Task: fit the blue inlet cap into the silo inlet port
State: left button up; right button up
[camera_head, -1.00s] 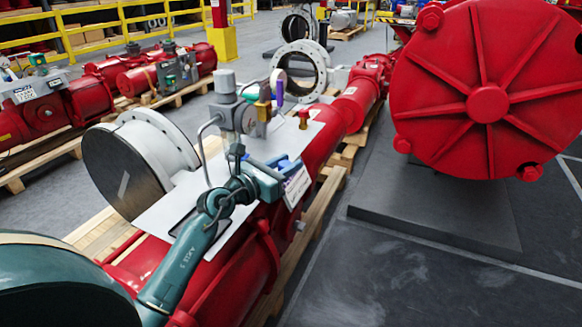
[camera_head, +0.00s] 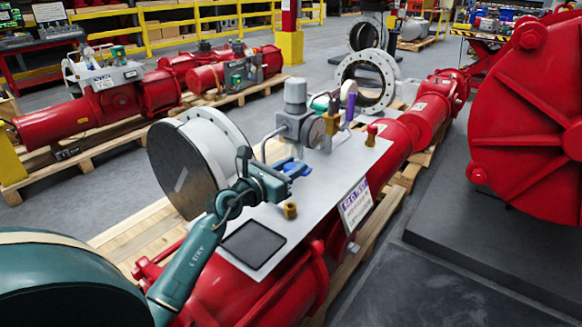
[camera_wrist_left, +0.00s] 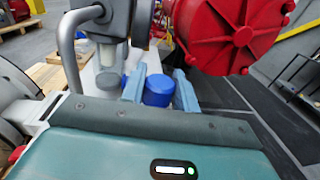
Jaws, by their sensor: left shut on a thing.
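My left gripper (camera_head: 292,170) is above the light grey plate on the red actuator, just in front of the grey unit with a round gauge (camera_head: 313,132). In the left wrist view its two blue fingers (camera_wrist_left: 160,90) are shut on the blue inlet cap (camera_wrist_left: 159,90), a short round piece. In the head view the cap is hard to tell from the blue fingers. More blue shows behind the left finger in the wrist view; I cannot tell what it is. I cannot make out the silo inlet port clearly. My right gripper is not in view.
A brass fitting (camera_head: 290,210) stands on the plate (camera_head: 325,190) near the gripper, and a dark square pad (camera_head: 253,243) lies in front. A red fitting (camera_head: 371,135) and a purple-handled part (camera_head: 350,105) stand farther back. A large flanged pipe (camera_head: 200,160) is at the left.

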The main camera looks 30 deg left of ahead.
pick_arm(q)
jog(key=shift+f+b, duration=0.5)
jog(key=shift+f, duration=0.05)
jog(key=shift+f+b, duration=0.75)
jog(key=shift+f, duration=0.15)
jog(key=shift+f+b, duration=0.3)
jog(key=shift+f, duration=0.1)
jog(key=shift+f+b, duration=0.5)
jog(key=shift+f, duration=0.15)
jog(key=shift+f+b, duration=0.3)
jog(key=shift+f, duration=0.15)
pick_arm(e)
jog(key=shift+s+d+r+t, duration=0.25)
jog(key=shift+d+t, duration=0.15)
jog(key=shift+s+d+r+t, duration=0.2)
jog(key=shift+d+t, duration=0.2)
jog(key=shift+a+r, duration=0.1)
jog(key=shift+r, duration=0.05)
pick_arm(q)
jog(key=shift+p, duration=0.5)
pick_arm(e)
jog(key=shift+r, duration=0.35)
